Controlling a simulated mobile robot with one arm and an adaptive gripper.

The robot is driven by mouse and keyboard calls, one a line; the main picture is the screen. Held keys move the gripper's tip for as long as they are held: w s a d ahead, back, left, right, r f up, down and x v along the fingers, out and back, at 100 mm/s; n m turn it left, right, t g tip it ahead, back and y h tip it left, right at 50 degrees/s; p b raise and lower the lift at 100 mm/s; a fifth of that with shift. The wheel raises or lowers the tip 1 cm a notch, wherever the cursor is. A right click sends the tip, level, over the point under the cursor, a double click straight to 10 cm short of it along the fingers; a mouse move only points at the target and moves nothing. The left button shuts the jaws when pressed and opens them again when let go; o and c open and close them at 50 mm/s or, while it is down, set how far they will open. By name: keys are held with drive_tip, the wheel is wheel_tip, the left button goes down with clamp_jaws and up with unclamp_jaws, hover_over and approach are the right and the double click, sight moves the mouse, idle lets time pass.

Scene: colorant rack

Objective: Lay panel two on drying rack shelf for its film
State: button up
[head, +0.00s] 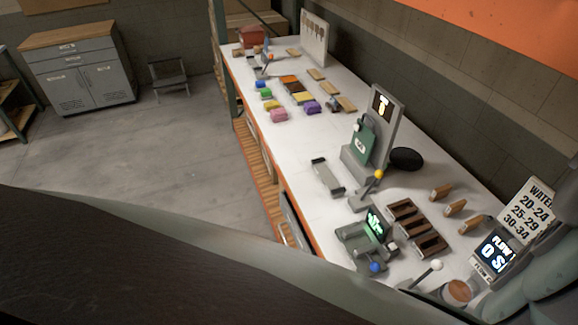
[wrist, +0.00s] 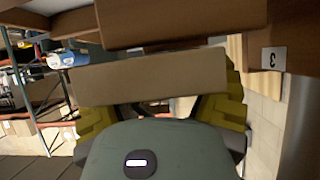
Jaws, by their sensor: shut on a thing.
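In the wrist view my gripper (wrist: 160,88) has olive fingers on both sides of a flat tan-brown panel (wrist: 150,76) and is shut on it. No number shows on the panel's visible face. Just beyond it is a brown wooden board (wrist: 185,20), seemingly part of the drying rack. I cannot tell whether panel and board touch. A label reading 3 (wrist: 273,60) is on the wood at the right. The gripper and the held panel are not visible in the head view.
The head view shows a white bench (head: 312,207) with colored blocks, small wooden pieces, a brown slotted tray (head: 416,227) and displays. A grey cabinet (head: 80,75) and a low stool (head: 168,75) stand at the back left. The floor (head: 150,140) between is clear. A large dark shape fills the foreground.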

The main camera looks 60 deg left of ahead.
drive_tip(key=shift+w+f, duration=0.1)
drive_tip(key=shift+f, duration=0.15)
drive_tip(key=shift+f, duration=0.1)
drive_tip(key=o, duration=1.2)
drive_tip(key=shift+o, duration=0.2)
drive_tip(key=shift+a, duration=0.1)
drive_tip(key=shift+w+a+b, duration=0.1)
drive_tip(key=shift+a+b, duration=0.1)
drive_tip(key=shift+b, duration=0.1)
drive_tip(key=shift+b+v, duration=0.9)
drive_tip(key=shift+v, duration=0.25)
drive_tip(key=b+v, duration=0.1)
drive_tip(key=v, duration=0.8)
drive_tip(key=shift+r+b, duration=0.25)
drive_tip(key=shift+b, duration=0.1)
